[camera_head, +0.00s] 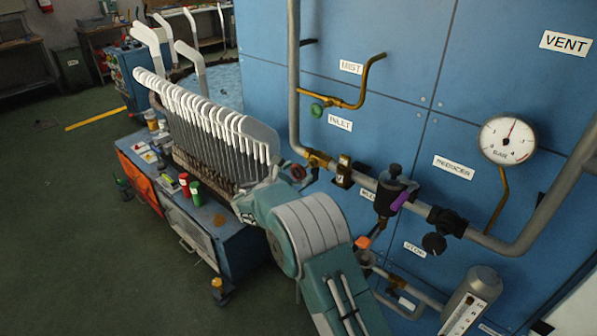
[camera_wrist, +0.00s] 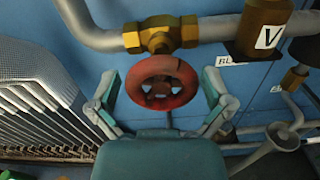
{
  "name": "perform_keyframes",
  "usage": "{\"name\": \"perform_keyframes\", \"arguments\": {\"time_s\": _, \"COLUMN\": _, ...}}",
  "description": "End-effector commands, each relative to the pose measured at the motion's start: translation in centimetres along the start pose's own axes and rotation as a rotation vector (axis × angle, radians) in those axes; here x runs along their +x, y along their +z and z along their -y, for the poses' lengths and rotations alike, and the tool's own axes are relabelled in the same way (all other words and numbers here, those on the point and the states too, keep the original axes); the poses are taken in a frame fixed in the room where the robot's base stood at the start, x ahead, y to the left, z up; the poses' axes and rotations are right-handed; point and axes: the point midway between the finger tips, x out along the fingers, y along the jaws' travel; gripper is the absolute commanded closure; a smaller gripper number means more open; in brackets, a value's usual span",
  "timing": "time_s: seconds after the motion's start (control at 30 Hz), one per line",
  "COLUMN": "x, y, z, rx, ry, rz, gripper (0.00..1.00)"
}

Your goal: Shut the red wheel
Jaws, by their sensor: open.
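The red wheel (camera_wrist: 161,88) is a round handwheel in the middle of the wrist view, below a brass valve body (camera_wrist: 160,36) on a grey pipe. In the head view the red wheel (camera_head: 298,172) is small and dark red, just past the end of my arm. My gripper (camera_wrist: 160,80) is open, with one teal and grey finger to the left of the wheel and one to the right. Gaps show between both fingers and the rim. Nothing is held. My palm hides the area below the wheel.
To the right are pipes, a black valve body (camera_head: 391,192), a black knob (camera_head: 434,243) and a pressure gauge (camera_head: 508,139). Blue panels stand behind.

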Motion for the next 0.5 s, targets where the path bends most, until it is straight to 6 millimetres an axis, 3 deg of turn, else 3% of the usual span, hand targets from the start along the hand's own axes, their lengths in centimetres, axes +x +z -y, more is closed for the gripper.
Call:
{"name": "perform_keyframes", "arguments": {"time_s": 0.13, "x": -0.02, "y": -0.01, "z": 0.00, "rx": 0.000, "ry": 0.000, "rz": 0.000, "gripper": 0.00}}
{"name": "perform_keyframes", "arguments": {"time_s": 0.17, "x": -0.02, "y": -0.01, "z": 0.00, "rx": 0.000, "ry": 0.000, "rz": 0.000, "gripper": 0.09}}
{"name": "perform_keyframes", "arguments": {"time_s": 0.27, "x": -0.03, "y": -0.01, "z": 0.00, "rx": 0.000, "ry": 0.000, "rz": 0.000, "gripper": 0.53}}
{"name": "perform_keyframes", "arguments": {"time_s": 0.3, "x": -0.03, "y": -0.01, "z": -0.02, "rx": 0.000, "ry": 0.000, "rz": 0.000, "gripper": 0.62}}
{"name": "perform_keyframes", "arguments": {"time_s": 0.5, "x": -0.02, "y": -0.01, "z": -0.09, "rx": 0.003, "ry": 0.002, "rz": 0.000, "gripper": 0.62}}
